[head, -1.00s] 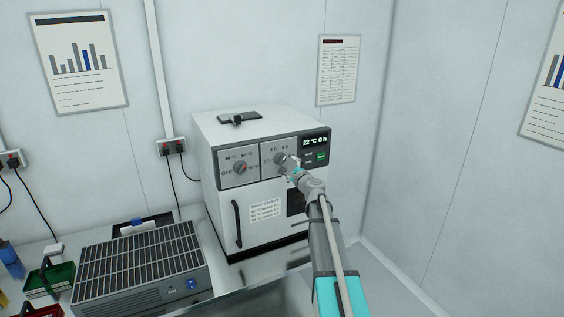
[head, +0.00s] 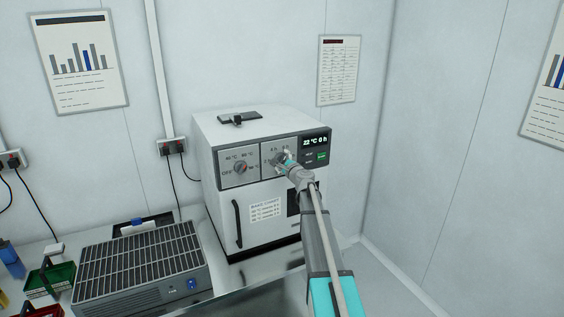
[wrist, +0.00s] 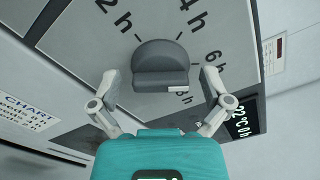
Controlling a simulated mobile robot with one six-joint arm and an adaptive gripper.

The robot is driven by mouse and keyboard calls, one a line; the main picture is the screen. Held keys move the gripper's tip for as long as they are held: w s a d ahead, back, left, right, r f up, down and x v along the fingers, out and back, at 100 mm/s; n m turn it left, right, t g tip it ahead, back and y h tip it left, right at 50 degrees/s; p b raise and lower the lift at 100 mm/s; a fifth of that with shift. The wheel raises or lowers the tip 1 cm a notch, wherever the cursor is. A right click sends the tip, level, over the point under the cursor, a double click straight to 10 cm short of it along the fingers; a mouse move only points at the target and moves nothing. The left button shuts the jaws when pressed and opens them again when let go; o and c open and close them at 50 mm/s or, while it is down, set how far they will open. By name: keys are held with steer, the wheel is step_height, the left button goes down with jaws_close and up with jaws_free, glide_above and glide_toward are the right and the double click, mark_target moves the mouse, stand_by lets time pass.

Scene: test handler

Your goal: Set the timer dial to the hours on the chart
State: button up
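The timer dial (wrist: 160,62) is a grey round knob with a raised grip bar and a small white mark. Labels for 2 h, 4 h, 6 h and 8 h curve around it. My gripper (wrist: 160,78) is open, one finger on each side of the dial, with gaps visible. In the head view my gripper (head: 286,160) is at the oven (head: 215,140) front and hides most of the dial. The display (head: 315,141) reads 22 °C 0 h. The bake chart (head: 265,208) is on the oven door; its lines are too small to read surely.
The temperature dial (head: 240,168) is just left of the timer dial. A door handle (head: 237,223) sticks out below it. A grey grilled unit (head: 145,270) stands front left, with a green bin (head: 50,281) beside it. Wall sockets (head: 171,147) have hanging cables.

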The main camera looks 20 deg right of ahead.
steer(key=c, duration=1)
steer(key=shift+o, duration=0.2)
steer(key=shift+n, duration=0.4)
steer(key=n, duration=1.1)
steer(key=o, duration=1.1)
steer(key=shift+w, duration=0.1)
steer(key=shift+o, duration=0.2)
